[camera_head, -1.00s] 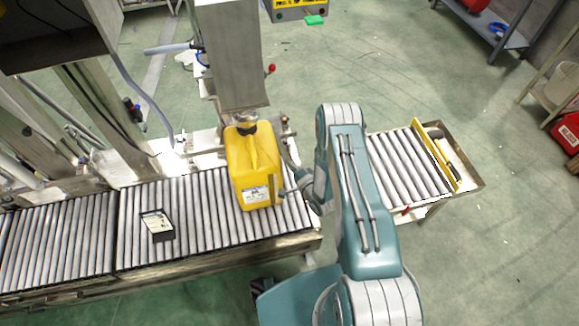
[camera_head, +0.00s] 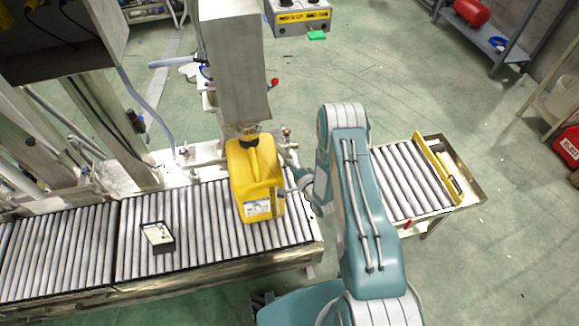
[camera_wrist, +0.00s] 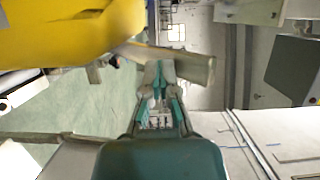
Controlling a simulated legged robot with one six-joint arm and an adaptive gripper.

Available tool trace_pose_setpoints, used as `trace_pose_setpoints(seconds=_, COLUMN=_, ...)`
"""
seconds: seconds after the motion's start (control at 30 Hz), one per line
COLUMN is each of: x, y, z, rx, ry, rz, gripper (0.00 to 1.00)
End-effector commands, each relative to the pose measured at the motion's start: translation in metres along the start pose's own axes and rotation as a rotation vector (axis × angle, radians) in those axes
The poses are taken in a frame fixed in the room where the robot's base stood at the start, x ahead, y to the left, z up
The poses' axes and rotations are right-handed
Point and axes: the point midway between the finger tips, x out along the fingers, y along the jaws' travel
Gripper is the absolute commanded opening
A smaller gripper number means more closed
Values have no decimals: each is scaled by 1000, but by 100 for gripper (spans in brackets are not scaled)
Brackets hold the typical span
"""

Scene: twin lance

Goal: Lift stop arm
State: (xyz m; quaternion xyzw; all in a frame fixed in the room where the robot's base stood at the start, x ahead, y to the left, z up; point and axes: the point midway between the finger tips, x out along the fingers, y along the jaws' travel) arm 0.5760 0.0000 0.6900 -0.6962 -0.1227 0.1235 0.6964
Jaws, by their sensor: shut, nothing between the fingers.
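A pale flat bar, likely the stop arm (camera_wrist: 190,66), lies across the wrist view just beyond my fingertips. My gripper (camera_wrist: 159,74) is shut and empty, with its tips at or very near the bar; I cannot tell if they touch. The yellow jerrycan (camera_wrist: 60,30) fills the upper left of the wrist view. In the head view the yellow jerrycan (camera_head: 254,180) stands upright on the roller conveyor (camera_head: 190,225) under a grey column. My gripper (camera_head: 287,191) is at its right side, partly hidden by my wrist. The bar is hard to make out there.
A black-framed card (camera_head: 157,237) lies on the rollers left of the jerrycan. A second roller section (camera_head: 405,182) with a yellow end bar (camera_head: 437,168) is beyond my arm. Open green floor lies behind.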

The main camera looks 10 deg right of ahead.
Motion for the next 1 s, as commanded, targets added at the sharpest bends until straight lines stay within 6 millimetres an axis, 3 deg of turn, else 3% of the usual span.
trace_pose_setpoints(seconds=0.5, x=23, y=-30, z=-8, rx=-1, ry=0, rz=-2, gripper=0)
trace_pose_setpoints(seconds=1.0, x=32, y=-38, z=-12, rx=-2, ry=-1, rz=-2, gripper=0)
